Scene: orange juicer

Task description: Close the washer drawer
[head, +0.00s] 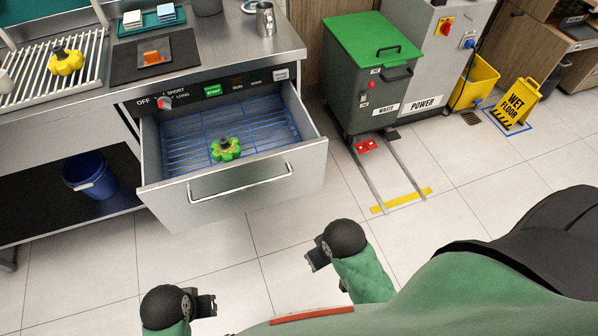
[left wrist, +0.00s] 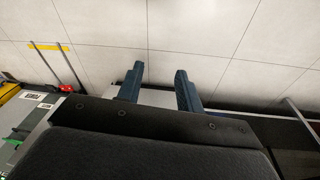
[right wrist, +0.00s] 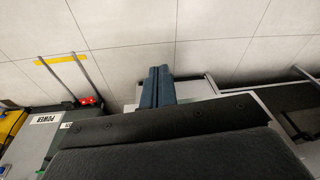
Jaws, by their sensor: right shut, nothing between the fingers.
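The washer drawer (head: 310,170) is pulled out from under the steel counter. Its front panel carries a long bar handle (head: 240,183). A blue wire rack (head: 180,150) lines it, and a green and yellow flower-shaped part (head: 226,149) sits on the rack. My left gripper (head: 210,306) is in front of the drawer, apart from it; its fingers stand apart and empty in the left wrist view (left wrist: 159,72). My right gripper (head: 313,262) is near the drawer's front right, also apart from it; its fingers are together in the right wrist view (right wrist: 159,70).
A control panel with a knob (head: 165,103) and a green button (head: 212,91) is above the drawer. A green-lidded waste bin (head: 372,75) stands right of it, with floor rails (head: 400,168) in front. A blue bucket (head: 90,177) is at left. The floor before the drawer is clear.

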